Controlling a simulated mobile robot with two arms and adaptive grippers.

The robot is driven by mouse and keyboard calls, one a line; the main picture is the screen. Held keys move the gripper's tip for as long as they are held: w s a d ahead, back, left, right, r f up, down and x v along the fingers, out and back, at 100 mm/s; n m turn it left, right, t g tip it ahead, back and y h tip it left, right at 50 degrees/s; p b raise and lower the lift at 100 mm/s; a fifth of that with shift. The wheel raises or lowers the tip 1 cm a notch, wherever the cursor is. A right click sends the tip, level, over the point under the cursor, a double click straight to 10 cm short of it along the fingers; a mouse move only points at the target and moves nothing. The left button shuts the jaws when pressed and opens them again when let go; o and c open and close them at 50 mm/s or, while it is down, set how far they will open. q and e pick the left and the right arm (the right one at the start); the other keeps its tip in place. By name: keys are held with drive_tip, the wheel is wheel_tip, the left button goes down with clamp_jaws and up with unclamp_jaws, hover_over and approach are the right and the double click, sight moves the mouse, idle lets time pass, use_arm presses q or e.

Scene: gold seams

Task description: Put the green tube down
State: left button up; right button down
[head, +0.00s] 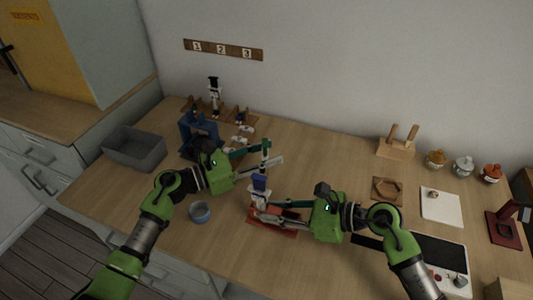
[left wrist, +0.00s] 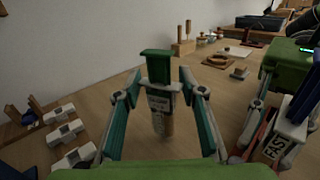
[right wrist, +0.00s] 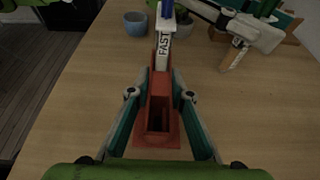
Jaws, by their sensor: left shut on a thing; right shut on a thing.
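The green tube (left wrist: 158,66) has a green top, a pale printed label and a tan lower part. My left gripper (left wrist: 163,92) is shut on it and holds it upright; it also shows in the head view (head: 266,144) near the middle of the table. I cannot tell whether its lower end touches the table. My right gripper (right wrist: 159,93) is shut on a red stand (right wrist: 160,118) on the table. A white tube with a blue top, marked FAST (right wrist: 163,42), stands upright at the red stand's far end.
A blue-grey cup (head: 200,212) stands left of the red stand. A grey bin (head: 134,150), a blue frame (head: 190,137) and small white parts (head: 239,140) are further left. A wooden tray (head: 387,190) and white board (head: 440,207) lie right. The back middle of the table is clear.

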use_arm(q)
drive_tip(key=shift+f, duration=0.15)
drive_tip(key=o, duration=1.2)
